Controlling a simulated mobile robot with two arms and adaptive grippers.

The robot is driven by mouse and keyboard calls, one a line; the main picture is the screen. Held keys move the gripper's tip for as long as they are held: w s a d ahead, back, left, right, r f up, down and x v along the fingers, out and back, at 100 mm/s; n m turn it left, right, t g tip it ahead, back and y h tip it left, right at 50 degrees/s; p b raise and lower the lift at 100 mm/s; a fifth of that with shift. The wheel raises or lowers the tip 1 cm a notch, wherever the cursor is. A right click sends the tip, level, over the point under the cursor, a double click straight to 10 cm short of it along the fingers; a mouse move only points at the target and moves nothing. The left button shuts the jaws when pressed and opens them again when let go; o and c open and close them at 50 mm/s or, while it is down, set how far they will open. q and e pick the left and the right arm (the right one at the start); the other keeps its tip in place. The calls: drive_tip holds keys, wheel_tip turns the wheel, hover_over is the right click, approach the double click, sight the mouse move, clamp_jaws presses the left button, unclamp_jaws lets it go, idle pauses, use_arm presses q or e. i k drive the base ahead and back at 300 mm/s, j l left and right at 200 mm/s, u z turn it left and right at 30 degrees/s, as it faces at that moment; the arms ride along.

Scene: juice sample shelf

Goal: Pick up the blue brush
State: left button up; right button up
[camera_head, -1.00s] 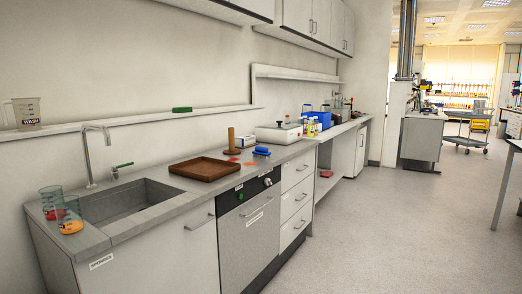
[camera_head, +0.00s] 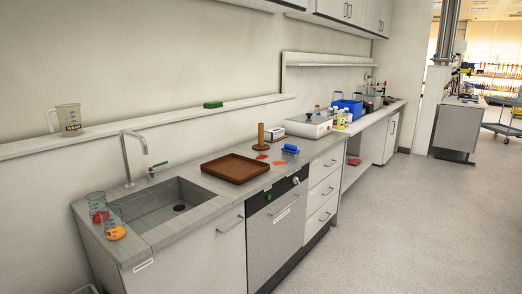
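A small blue object that looks like the blue brush (camera_head: 291,149) lies on the grey counter, right of the brown tray (camera_head: 236,180) and near the counter's front edge. It has a blue top over a paler lower part; its details are too small to tell. Nothing covers it. Neither of my grippers is in view.
Left of the tray is a sink (camera_head: 170,207) with a tap (camera_head: 126,158). Two beakers (camera_head: 115,229) with red and orange contents stand at the counter's left end. Behind the brush are a wooden post (camera_head: 261,135) and a white device (camera_head: 309,126). The floor (camera_head: 400,220) at right is clear.

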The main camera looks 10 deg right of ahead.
sight(289, 149)
drive_tip(key=i+l+u, duration=0.7)
drive_tip(key=i+l, duration=0.15)
